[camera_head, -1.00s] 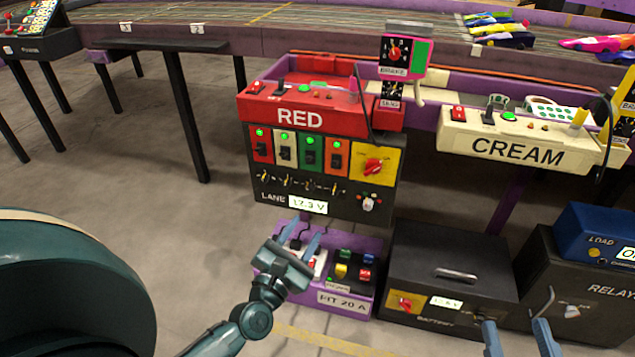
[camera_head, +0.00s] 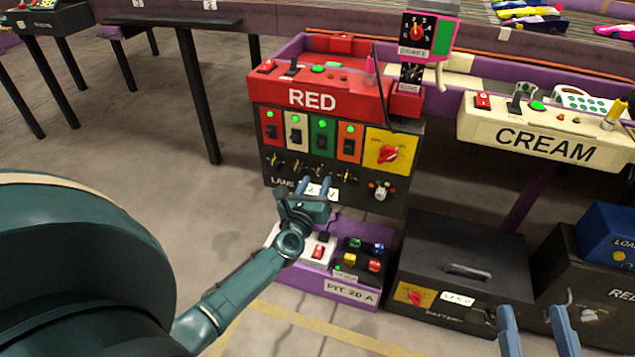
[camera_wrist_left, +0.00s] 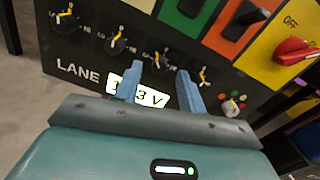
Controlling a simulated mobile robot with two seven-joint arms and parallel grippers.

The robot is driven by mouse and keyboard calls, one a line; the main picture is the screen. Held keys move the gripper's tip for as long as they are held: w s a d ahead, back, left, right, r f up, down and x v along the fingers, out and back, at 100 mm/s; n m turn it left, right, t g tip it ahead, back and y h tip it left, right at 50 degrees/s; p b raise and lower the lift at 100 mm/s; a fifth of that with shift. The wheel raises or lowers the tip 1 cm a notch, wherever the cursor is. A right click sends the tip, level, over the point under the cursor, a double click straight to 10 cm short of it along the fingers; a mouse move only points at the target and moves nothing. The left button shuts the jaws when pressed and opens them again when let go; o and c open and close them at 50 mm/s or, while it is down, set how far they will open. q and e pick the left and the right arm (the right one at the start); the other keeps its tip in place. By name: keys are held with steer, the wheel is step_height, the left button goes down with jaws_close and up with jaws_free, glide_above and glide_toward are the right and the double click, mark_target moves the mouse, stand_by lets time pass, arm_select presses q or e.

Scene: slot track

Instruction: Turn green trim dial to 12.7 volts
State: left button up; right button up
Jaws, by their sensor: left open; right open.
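The green trim dial (camera_head: 321,172) is the third of a row of small dials on the black panel under the green switch (camera_head: 322,138). It also shows in the left wrist view (camera_wrist_left: 162,61), with a yellow pointer. My left gripper (camera_head: 317,184) is open and empty in front of the panel, just below this dial. In the left wrist view its fingertips (camera_wrist_left: 158,72) frame the dial without visibly gripping it. The lane voltage display (camera_wrist_left: 150,97) is partly hidden behind the fingers; "3 V" is readable. My right gripper (camera_head: 532,312) is open and empty at the lower right.
The orange trim dial (camera_wrist_left: 203,77) is close to the right finger. A red knob on a yellow plate (camera_head: 389,153) and a selector knob (camera_head: 380,191) are to the right. A purple tray (camera_head: 345,290) and the black battery box (camera_head: 465,240) stand below.

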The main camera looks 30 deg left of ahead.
arm_select(q)
steer(key=shift+x, duration=1.1)
jaws_close()
